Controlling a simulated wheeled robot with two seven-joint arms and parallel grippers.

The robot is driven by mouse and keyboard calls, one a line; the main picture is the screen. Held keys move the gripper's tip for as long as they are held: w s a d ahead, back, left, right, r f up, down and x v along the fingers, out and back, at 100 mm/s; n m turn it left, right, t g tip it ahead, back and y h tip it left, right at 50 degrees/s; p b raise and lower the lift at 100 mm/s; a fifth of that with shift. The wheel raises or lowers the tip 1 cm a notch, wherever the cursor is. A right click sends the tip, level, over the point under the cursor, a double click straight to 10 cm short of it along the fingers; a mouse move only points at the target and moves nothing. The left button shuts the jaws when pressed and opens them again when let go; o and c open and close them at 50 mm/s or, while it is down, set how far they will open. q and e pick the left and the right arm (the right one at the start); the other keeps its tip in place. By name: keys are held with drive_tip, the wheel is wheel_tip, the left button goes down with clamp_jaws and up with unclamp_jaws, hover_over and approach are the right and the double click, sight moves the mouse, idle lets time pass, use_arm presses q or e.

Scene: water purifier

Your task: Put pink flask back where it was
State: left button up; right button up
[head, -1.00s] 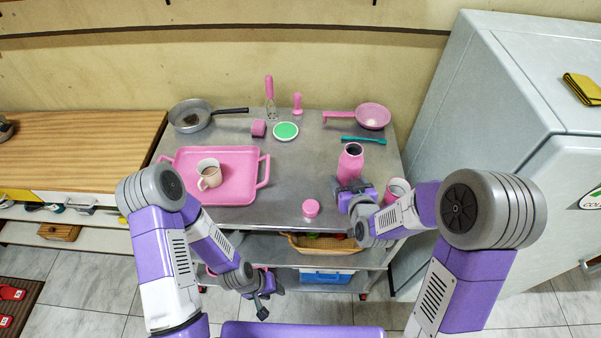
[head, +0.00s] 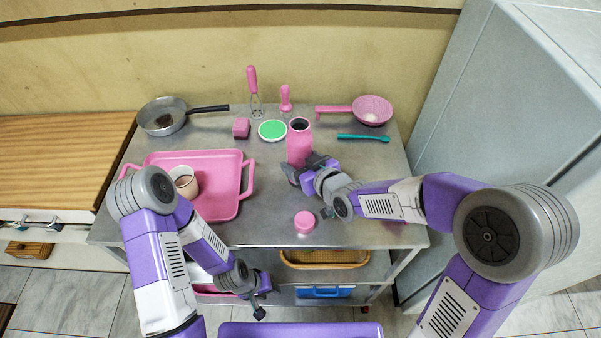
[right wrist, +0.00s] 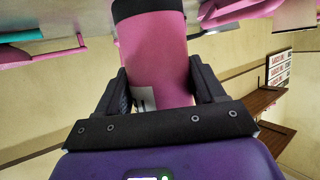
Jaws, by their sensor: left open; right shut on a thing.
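The pink flask (head: 299,146) is upright near the middle of the metal table, its dark open mouth facing up. My right gripper (head: 300,172) is shut on it from the front right; in the right wrist view the pink flask (right wrist: 155,55) sits between both fingers of the right gripper (right wrist: 160,90). I cannot tell whether its base touches the table. A round pink lid-like piece (head: 304,222) lies on the table in front of it. My left gripper (head: 260,299) is open and empty, low in front of the table's front edge.
A pink tray (head: 222,205) with a mug (head: 184,182) fills the table's left. Free table lies around the lid-like piece.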

use_arm(q)
drive_tip(key=shift+f+b, duration=0.45)
drive_tip(key=shift+f, duration=0.1)
use_arm(e)
drive_tip(key=shift+f, duration=1.65)
drive_tip(key=shift+f, duration=0.1)
drive_tip(key=o, duration=1)
drive_tip(key=shift+f, duration=0.15)
use_arm(q)
drive_tip(key=shift+f, duration=0.15)
use_arm(e)
drive_tip(key=o, duration=0.4)
drive_tip(key=shift+o, duration=0.2)
drive_tip(key=shift+r, duration=0.2)
